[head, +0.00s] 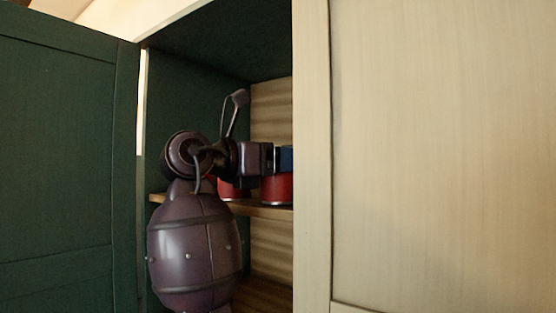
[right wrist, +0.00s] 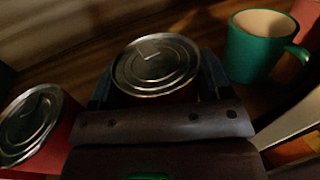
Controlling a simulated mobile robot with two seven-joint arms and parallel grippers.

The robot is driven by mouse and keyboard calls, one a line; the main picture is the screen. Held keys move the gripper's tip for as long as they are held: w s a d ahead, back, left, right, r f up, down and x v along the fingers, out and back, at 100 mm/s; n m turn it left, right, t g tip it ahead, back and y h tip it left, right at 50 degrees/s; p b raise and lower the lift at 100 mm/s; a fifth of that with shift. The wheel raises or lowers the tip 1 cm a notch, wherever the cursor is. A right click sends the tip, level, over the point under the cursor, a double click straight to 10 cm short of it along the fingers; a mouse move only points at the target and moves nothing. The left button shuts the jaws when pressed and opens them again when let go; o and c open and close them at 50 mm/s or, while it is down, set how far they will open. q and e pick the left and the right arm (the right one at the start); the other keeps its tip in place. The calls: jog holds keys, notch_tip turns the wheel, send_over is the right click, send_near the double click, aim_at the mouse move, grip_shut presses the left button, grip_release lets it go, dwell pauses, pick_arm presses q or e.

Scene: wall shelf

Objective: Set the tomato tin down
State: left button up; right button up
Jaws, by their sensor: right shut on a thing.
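My right gripper (head: 284,159) is inside the open cabinet in the head view, its fingers pointing right. In the right wrist view my right gripper (right wrist: 157,82) has a blue finger on each side of the tomato tin (right wrist: 156,62) and is shut on it. The tin's round silver lid with a pull tab faces the camera. In the head view the red tomato tin (head: 277,190) is upright below the fingers, low over the shelf, partly cut off by the pale door. I cannot tell whether its base touches the board. My left gripper is not in view.
A second red tin (head: 231,188) stands on the shelf board (head: 262,210) to the left; it also shows in the wrist view (right wrist: 28,125). A green mug (right wrist: 253,50) stands close right of the held tin. A dark green door (head: 65,160) and a pale door (head: 440,150) flank the opening.

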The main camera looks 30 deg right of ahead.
jog(key=o, duration=1.2)
jog(key=shift+f, duration=0.1)
jog(key=shift+c, duration=0.2)
jog(key=shift+a, duration=0.1)
jog(key=a+b, duration=0.2)
jog(key=a, duration=0.9)
jog(key=shift+a, duration=0.4)
